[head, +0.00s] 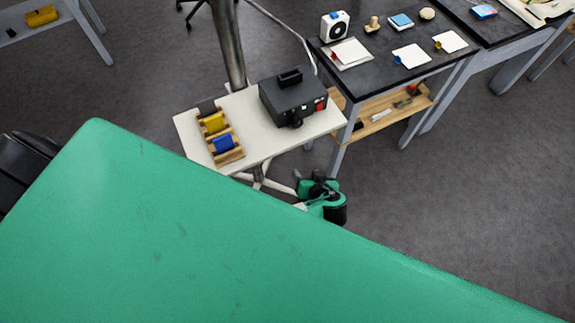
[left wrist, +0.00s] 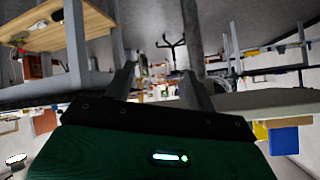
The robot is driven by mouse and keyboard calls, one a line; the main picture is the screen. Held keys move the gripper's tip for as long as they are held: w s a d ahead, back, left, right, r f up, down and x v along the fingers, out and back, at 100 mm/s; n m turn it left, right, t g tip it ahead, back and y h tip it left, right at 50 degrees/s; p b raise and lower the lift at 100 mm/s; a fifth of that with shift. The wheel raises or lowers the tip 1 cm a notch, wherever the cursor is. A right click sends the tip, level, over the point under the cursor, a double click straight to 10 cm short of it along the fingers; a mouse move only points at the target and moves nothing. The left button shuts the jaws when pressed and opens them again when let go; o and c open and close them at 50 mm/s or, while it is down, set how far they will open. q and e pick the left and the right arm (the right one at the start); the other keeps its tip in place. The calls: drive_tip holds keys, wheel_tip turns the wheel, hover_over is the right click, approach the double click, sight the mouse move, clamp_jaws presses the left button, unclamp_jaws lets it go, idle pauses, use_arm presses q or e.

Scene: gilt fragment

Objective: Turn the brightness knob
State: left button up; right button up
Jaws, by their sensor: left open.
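A black box-shaped device (head: 290,97) with a top handle stands on a small white table (head: 188,130). A dark round knob (head: 296,122) sticks out of its front low down; I cannot read any label on it. A red patch shows on its right side. My left gripper (head: 318,183), green and black, is below and in front of the device, near the table's front edge and apart from the knob. In the left wrist view its two grey fingers (left wrist: 160,85) are spread with nothing between them. The device cannot be made out there. My right gripper is not in view.
A wooden rack (head: 209,131) with yellow and blue blocks lies left of the device. A dark bench (head: 375,71) with a white-and-blue gadget and cards stands to the right, with a wooden lower shelf (head: 382,121). A metal pole (head: 228,40) rises behind the table. Grey floor is open at right.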

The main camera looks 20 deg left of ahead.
use_arm(q)
drive_tip(key=s+a+f+m+g+h+b, duration=0.1)
drive_tip(key=s+a+f+m, duration=0.1)
drive_tip(key=f, duration=0.8)
drive_tip(key=s+a+f+m+g+h+b, duration=0.2)
drive_tip(key=s+f, duration=0.2)
drive_tip(key=f, duration=0.5)
drive_tip(key=shift+f+m, duration=0.3)
drive_tip(key=shift+f, duration=0.05)
